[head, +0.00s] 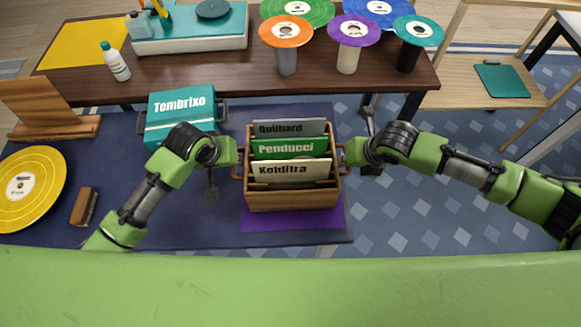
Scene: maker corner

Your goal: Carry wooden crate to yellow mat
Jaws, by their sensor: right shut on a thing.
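The wooden crate (292,201) stands upright over the purple mat (290,222) in the head view. It holds upright sleeves and dividers, with labels reading Quilbard, Penducci and Kolditra. I cannot tell whether its base touches the mat. My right gripper (346,157) is shut on the crate's right handle. My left gripper (238,160) is at the crate's left handle; its fingers are too small and hidden to tell open from shut. The yellow mat (82,45) lies on the brown table at the far left.
On the brown table (200,70) stand a turntable (190,42), a white bottle (115,62) and several discs on stands. A teal Tembrixo box (180,112) sits left of the crate. A yellow record (28,188) and a wooden stand (45,110) are farther left.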

